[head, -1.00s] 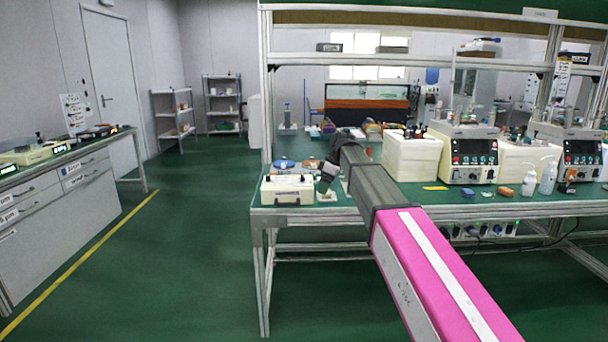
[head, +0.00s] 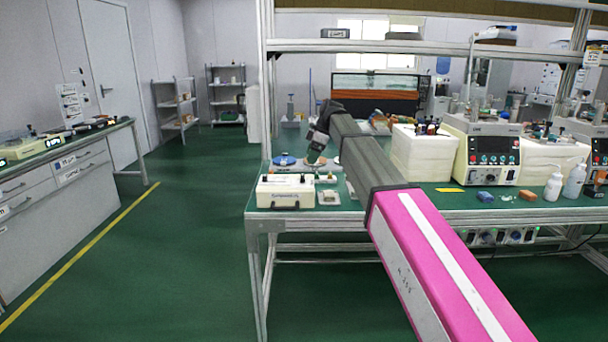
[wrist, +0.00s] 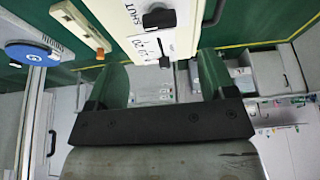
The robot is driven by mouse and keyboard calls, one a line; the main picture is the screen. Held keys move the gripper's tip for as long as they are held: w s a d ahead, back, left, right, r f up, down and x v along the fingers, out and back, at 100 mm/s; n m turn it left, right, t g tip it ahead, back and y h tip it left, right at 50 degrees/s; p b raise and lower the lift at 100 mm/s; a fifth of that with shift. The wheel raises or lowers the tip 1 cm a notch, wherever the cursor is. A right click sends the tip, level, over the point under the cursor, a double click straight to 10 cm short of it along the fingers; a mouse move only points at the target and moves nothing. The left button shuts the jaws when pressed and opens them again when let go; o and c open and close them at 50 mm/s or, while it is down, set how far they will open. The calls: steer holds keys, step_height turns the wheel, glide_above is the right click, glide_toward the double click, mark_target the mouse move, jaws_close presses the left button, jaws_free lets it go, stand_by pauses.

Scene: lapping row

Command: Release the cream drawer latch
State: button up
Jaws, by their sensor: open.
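The cream box (head: 274,192) stands at the front left of the green bench, with small black knobs on top and a dark handle on its front. In the wrist view the cream box (wrist: 186,22) fills the top middle. It bears the printed word "SHUT", a black knob (wrist: 160,18) and a slot with a smaller black knob (wrist: 165,61). My gripper (head: 315,156) is above the bench, behind and right of the box. In the wrist view my gripper (wrist: 160,82) has its two green fingers wide apart with nothing between them, apart from the box.
A blue disc (head: 284,160) lies behind the box; it also shows in the wrist view (wrist: 30,54). A small pale block (head: 329,197) sits right of the box. A white stack (head: 422,160) stands farther right. Aisle floor is clear to the left.

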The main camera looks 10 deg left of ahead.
mark_target(302, 175)
steer(key=x, duration=0.9)
steer(key=c, duration=0.9)
